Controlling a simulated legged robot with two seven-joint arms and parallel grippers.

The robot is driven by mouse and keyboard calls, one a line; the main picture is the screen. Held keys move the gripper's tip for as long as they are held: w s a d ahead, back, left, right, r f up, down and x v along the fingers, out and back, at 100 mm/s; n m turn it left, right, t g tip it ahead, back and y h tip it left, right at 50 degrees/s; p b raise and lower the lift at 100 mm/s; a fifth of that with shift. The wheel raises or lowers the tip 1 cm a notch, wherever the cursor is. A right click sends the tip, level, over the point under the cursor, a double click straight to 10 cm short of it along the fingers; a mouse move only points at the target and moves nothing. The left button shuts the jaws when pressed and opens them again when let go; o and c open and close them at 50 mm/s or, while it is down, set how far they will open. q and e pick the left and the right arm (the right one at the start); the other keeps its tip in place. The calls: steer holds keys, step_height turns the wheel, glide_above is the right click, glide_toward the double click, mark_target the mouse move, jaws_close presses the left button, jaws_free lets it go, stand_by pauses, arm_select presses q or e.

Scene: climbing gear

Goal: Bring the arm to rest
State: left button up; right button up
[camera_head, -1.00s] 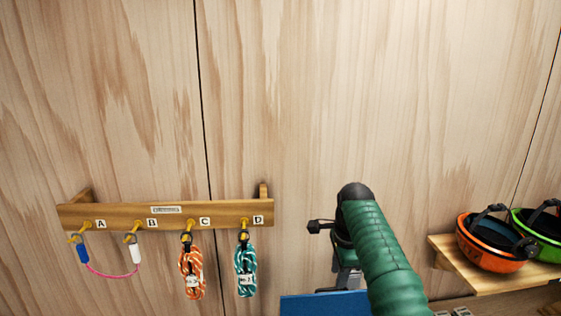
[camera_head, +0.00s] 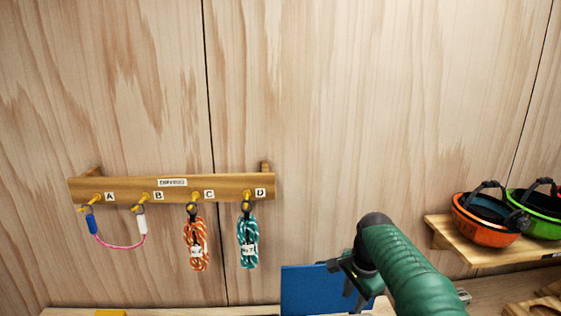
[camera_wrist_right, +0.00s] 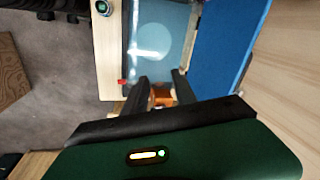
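My right arm (camera_head: 410,272), in a green sleeve, reaches in from the lower right of the head view. Its gripper (camera_head: 358,288) points down in front of the wall, by a blue panel (camera_head: 312,288). In the right wrist view the two dark fingers of the gripper (camera_wrist_right: 160,88) stand apart. A small orange-brown thing (camera_wrist_right: 161,96) shows between and beyond them; I see no finger closed on it. My left gripper is not in view.
A wooden peg rack (camera_head: 230,187) on the wall bears a pink sling (camera_head: 120,246), an orange rope (camera_head: 196,245) and a teal rope (camera_head: 248,243). Helmets, orange (camera_head: 482,222) and green (camera_head: 535,215), sit on a right shelf (camera_head: 450,238). A pale blue translucent surface (camera_wrist_right: 160,40) lies below the gripper.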

steer(key=s+d+f+n+b, duration=0.1)
steer(key=s+f+n+b, duration=1.1)
steer(key=s+f, duration=1.6)
steer(key=f+b, duration=0.1)
steer(key=b, duration=0.1)
steer(key=shift+s+d+f+n+b, duration=0.2)
steer(key=shift+s+f+n+b, duration=0.1)
steer(key=shift+n, duration=0.1)
steer(key=shift+w, duration=0.15)
steer(key=shift+d, duration=0.1)
